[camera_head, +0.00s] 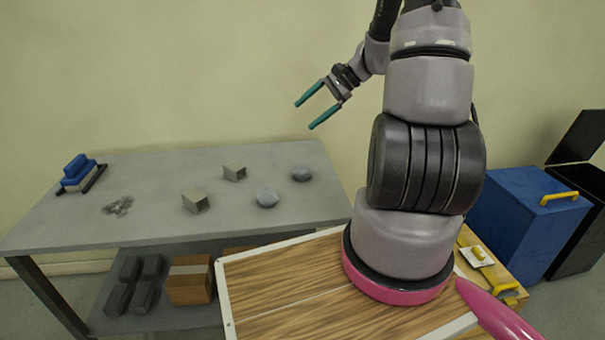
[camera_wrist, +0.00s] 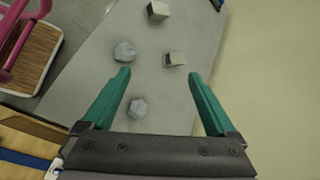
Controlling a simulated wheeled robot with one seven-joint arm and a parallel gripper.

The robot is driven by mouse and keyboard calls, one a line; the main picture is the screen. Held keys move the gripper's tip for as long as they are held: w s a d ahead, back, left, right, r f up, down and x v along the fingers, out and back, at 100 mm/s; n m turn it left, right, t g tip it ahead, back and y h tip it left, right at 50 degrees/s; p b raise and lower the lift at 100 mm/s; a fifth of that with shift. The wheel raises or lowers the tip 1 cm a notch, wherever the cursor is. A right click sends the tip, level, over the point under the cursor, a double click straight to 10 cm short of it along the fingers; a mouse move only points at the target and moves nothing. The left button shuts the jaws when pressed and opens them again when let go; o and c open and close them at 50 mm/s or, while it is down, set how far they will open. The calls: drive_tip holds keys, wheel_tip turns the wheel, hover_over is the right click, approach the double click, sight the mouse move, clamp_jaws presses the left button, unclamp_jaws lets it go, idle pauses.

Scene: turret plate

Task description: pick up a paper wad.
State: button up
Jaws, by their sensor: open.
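Two crumpled blue-grey paper wads lie on the grey table. One wad (camera_head: 302,173) is near the table's right end and shows in the wrist view (camera_wrist: 138,108) between the fingers in the picture, nearer the left one. The other wad (camera_head: 267,199) is closer to the front edge and shows farther up in the wrist view (camera_wrist: 124,51), just beyond the left fingertip. My gripper (camera_head: 304,115) is open and empty, in the air above the table's right end. Its teal fingers also show in the wrist view (camera_wrist: 159,74). Neither wad is touched.
Farther left are a pile of grey scraps (camera_head: 118,206) and a blue-topped tool (camera_head: 78,173). A blue bin (camera_head: 520,215) and a dark open-lidded bin (camera_head: 582,190) stand at right.

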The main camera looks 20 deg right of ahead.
drive_tip(key=w+d+f+m+t+y, duration=0.25)
drive_tip(key=d+f+m, duration=0.3)
drive_tip(key=f, duration=0.65)
drive_tip(key=m+t+h, duration=0.1)
drive_tip(key=m+t, duration=0.2)
drive_tip(key=m, duration=0.1)
approach(306, 171)
drive_tip(key=shift+t+h, duration=0.25)
drive_tip(key=w+a+f, duration=0.2)
drive_tip(key=w, duration=0.1)
drive_tip(key=shift+w+a+f, duration=0.25)
drive_tip(key=shift+f, duration=0.15)
drive_tip(key=shift+x, duration=3)
drive_tip(key=shift+r, duration=0.15)
drive_tip(key=c, duration=1.1)
drive_tip(key=shift+r, duration=0.1)
